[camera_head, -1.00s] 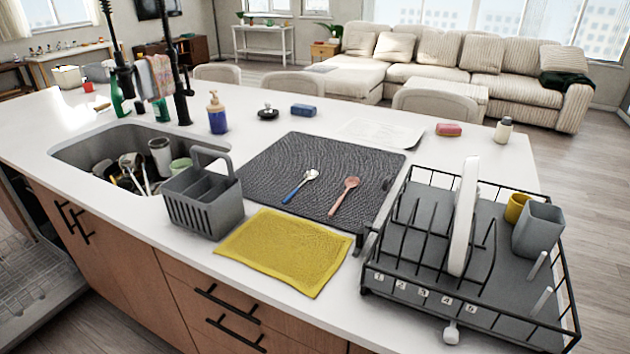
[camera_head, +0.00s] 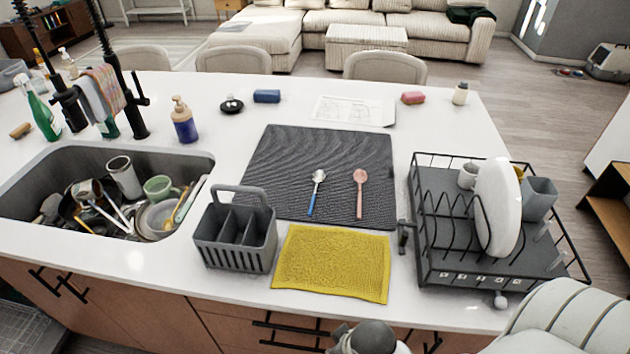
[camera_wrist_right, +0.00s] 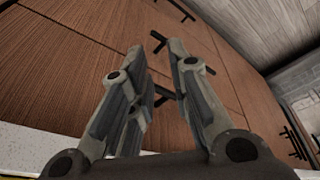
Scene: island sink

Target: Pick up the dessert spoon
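Two spoons lie apart on the dark ribbed mat (camera_head: 275,165) in the head view. One spoon (camera_head: 316,190) has a blue handle and a silver bowl. The other spoon (camera_head: 360,192) is copper-pink all over. Both point their handles toward the counter's front edge. I cannot tell by looks which is the dessert spoon. My right gripper (camera_wrist_right: 156,50) is open and empty in the right wrist view, its fingers in front of the wooden cabinet fronts. It is away from both spoons. My left gripper is not in view.
A yellow cloth (camera_head: 332,265) lies in front of the mat. A grey caddy (camera_head: 235,240) stands left of it, beside the filled sink (camera_head: 190,160). A dish rack (camera_head: 430,255) with a white plate stands on the right. Cabinet handles (camera_head: 285,330) stick out below the counter.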

